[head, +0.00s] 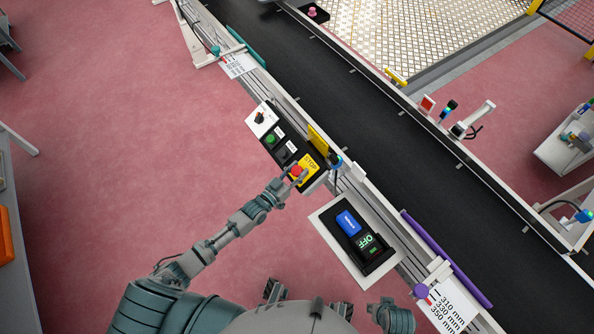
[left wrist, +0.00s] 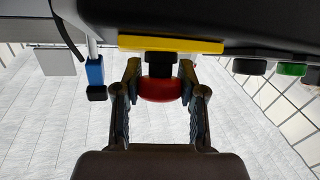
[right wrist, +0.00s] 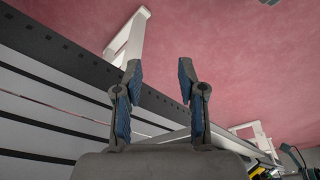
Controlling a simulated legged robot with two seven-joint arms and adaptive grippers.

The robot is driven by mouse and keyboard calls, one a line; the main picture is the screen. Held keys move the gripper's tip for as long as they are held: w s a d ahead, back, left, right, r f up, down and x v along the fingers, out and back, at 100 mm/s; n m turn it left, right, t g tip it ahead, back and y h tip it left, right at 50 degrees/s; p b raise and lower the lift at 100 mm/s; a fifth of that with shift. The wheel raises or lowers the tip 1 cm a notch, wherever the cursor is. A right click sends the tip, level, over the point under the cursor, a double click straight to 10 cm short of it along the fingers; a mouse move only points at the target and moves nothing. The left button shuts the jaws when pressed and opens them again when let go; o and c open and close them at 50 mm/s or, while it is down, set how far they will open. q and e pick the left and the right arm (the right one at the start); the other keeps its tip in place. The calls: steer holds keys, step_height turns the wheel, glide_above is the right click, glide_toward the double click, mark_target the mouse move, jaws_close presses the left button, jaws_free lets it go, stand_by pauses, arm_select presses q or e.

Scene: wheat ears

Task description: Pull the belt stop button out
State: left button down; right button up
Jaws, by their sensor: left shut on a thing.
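The belt stop button (head: 297,171) is a red mushroom head on a yellow STOP plate (head: 309,163), at the near end of a black control box beside the belt. In the left wrist view the red button (left wrist: 160,90) sits on a black stem under the yellow plate. My left gripper (head: 298,176) is at the button; its fingers (left wrist: 160,68) are on either side of the red head and shut on it. In the head view the fingers partly cover the button. My right gripper (right wrist: 159,67) is open and empty, with its fingers apart.
The control box also carries a green button (head: 271,139) and a rotary switch (head: 260,118). A display panel reading OFF (head: 366,241) is mounted nearer along the rail. A blue-topped sensor (head: 336,160) stands close to the STOP plate. The dark conveyor belt (head: 380,135) runs behind and looks empty nearby.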

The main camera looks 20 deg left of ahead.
arm_select(q)
steer(key=shift+s+a+r+p, duration=0.15)
steer(key=shift+s+r+p, duration=0.2)
steer(key=shift+r+p, duration=0.35)
steer(key=shift+a+f, duration=0.15)
steer(key=c, duration=0.6)
jaws_free()
steer(key=shift+c, duration=0.2)
steer(key=shift+s, duration=0.1)
arm_select(e)
steer(key=x, duration=0.2)
steer(key=s+x, duration=0.1)
steer(key=x, duration=0.2)
steer(key=shift+d+f, duration=0.1)
steer(key=shift+f, duration=0.05)
arm_select(q)
steer(key=shift+a, duration=0.15)
steer(key=v, duration=1.2)
arm_select(e)
steer(key=shift+w, duration=0.1)
